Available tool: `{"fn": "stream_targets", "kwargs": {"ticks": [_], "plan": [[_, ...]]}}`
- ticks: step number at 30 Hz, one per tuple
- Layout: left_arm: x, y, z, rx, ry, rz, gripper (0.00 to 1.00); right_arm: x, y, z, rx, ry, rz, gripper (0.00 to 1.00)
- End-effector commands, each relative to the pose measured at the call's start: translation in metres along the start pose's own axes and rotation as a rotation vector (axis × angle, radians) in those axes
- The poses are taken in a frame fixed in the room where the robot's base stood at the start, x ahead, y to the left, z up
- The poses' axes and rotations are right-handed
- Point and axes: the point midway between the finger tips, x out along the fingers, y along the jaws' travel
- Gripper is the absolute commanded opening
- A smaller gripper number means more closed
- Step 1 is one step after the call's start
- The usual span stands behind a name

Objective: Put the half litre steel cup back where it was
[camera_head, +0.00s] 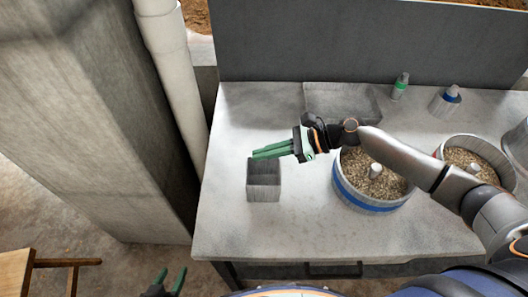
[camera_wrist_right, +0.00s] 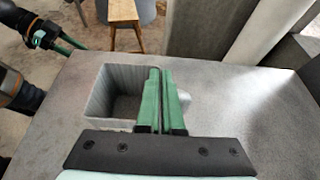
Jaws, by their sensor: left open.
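I cannot make out a half litre steel cup for certain in either view. My right gripper (camera_head: 254,155) reaches in from the right, low over the left part of the worktop, just beyond a grey square open box (camera_head: 263,192). In the right wrist view its green fingers (camera_wrist_right: 160,72) lie close together with only a thin slit, beside the box (camera_wrist_right: 110,88), whose inside looks empty. A small pale patch shows beside the right finger; I cannot tell whether it is an object or glare. My left gripper (camera_head: 171,276) is open, low in front of the worktop, and empty.
A blue-banded pot of grain (camera_head: 372,203) stands mid-worktop, under my right arm. Another grain pot (camera_head: 475,140) stands to its right. A green-labelled bottle (camera_head: 400,87) and a blue-banded jar (camera_head: 443,103) stand at the back. The worktop's left end (camera_head: 235,120) is clear.

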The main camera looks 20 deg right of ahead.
Motion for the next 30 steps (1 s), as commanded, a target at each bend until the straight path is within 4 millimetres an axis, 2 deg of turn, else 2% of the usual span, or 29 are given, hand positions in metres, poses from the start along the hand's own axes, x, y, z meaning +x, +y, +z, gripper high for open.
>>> {"fn": "stream_targets", "kwargs": {"ticks": [1, 3, 9, 17, 20, 23, 30], "plan": [[0.000, 0.000, 0.000, 0.000, 0.001, 0.000, 0.50, 0.000, 0.000, 0.001, 0.000, -0.001, 0.000, 0.00], [0.000, 0.000, 0.000, 0.000, 0.001, 0.000, 0.50, 0.000, 0.001, -0.001, 0.001, 0.001, 0.001, 0.11], [0.000, 0.000, -0.001, 0.000, 0.001, 0.000, 0.50, 0.000, 0.000, 0.000, 0.001, 0.001, 0.001, 0.33], [0.000, 0.000, -0.001, 0.000, 0.002, 0.000, 0.50, -0.002, 0.000, -0.001, 0.001, 0.001, 0.000, 0.33], [0.001, 0.000, 0.000, 0.000, 0.002, 0.000, 0.50, -0.009, 0.000, -0.001, 0.002, 0.002, -0.001, 0.33], [0.002, 0.000, 0.001, 0.000, 0.002, 0.000, 0.50, -0.024, 0.000, -0.002, 0.000, 0.004, -0.003, 0.33], [0.005, -0.001, 0.004, 0.000, 0.002, 0.000, 0.50, -0.076, 0.000, -0.002, 0.001, 0.005, -0.001, 0.33]]}}
